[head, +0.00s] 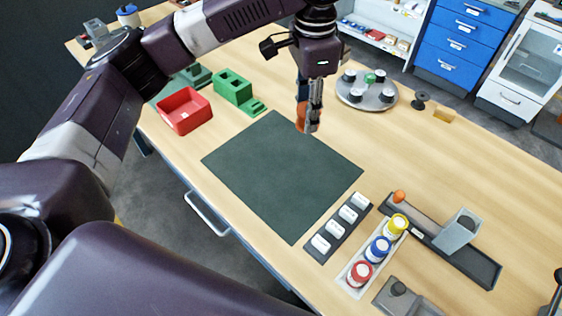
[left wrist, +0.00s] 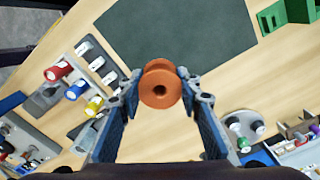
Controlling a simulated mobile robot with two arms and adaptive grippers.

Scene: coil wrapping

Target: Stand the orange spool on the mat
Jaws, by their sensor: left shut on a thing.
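The orange spool (left wrist: 160,87) is between the fingers of my left gripper (left wrist: 160,80) in the left wrist view, with its round flange and centre hole facing the camera. In the head view my left gripper (head: 308,122) points down near the mat's far right edge, and the spool (head: 304,126) shows as a small orange patch at its fingertips. The dark green mat (head: 280,175) lies flat and bare on the table. I cannot tell how high the spool is above the surface. My right gripper is not in view.
A red bin (head: 185,110) and green blocks (head: 235,92) stand left of the mat. A round grey tray (head: 367,103) with several small pieces is behind right. A white-labelled rack (head: 340,228), a tray of coloured spools (head: 358,276) and a dark fixture (head: 440,243) lie at the right.

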